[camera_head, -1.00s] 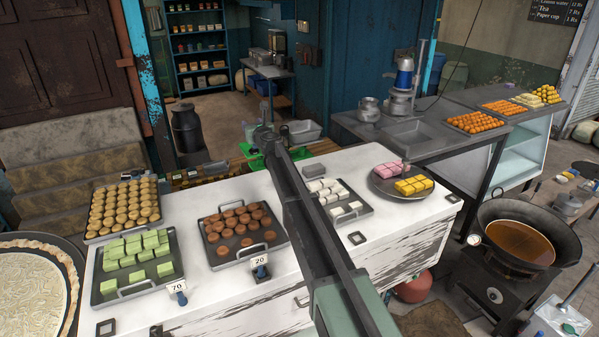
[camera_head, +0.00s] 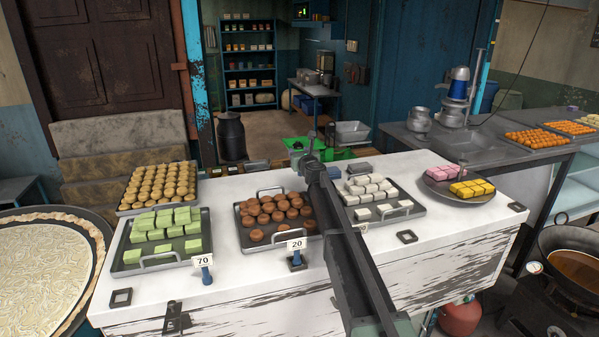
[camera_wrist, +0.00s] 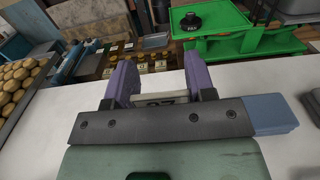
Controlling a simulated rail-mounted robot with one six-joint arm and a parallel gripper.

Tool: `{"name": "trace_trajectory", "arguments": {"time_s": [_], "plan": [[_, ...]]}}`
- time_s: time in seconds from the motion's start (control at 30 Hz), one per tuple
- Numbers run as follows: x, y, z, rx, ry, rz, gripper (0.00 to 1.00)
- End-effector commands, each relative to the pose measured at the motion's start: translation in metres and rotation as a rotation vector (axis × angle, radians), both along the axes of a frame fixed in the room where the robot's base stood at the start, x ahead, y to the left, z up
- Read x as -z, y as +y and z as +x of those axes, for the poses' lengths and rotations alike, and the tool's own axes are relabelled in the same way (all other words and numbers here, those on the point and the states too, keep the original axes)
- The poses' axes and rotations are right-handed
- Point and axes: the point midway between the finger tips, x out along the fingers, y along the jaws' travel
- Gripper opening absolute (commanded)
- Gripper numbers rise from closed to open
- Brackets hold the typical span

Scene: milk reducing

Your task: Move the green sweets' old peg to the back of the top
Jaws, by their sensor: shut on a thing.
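My gripper (camera_wrist: 156,84) has purple fingers closed on a pale price peg (camera_wrist: 150,99) with dark figures, partly hidden and too small to read surely. In the head view my gripper (camera_head: 312,148) is by the back edge of the white top (camera_head: 225,180); the held peg cannot be made out there. The green sweets (camera_head: 165,230) sit on a dark tray (camera_head: 127,268) at the left. A peg reading 70 (camera_head: 204,263) with a blue base stands in front of that tray. Another peg reading 20 (camera_head: 297,245) stands in front of the brown sweets. Whether the held peg touches the top is unclear.
Trays of golden sweets (camera_head: 160,183), brown sweets (camera_head: 272,212) and white sweets (camera_head: 372,187) occupy the top. A plate of pink and yellow sweets (camera_head: 470,188) is at the right. A blue-grey block (camera_wrist: 272,113) lies beside my gripper.

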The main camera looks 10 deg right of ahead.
Motion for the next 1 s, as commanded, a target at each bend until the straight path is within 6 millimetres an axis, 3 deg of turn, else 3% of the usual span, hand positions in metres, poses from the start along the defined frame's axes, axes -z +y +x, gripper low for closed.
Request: {"name": "trace_trajectory", "arguments": {"time_s": [0.03,0.17,0.53,0.57,0.7,1.0], "plan": [[0.017,0.000,0.000,0.000,0.000,0.000,0.10],[0.042,0.000,0.000,0.000,0.000,0.000,0.10],[0.042,0.000,0.000,0.000,0.000,0.000,0.10],[0.041,0.000,0.000,0.000,0.000,0.000,0.51],[0.040,0.000,0.000,0.000,0.000,0.000,0.73],[0.038,0.000,0.000,0.000,0.000,0.000,0.75]]}}
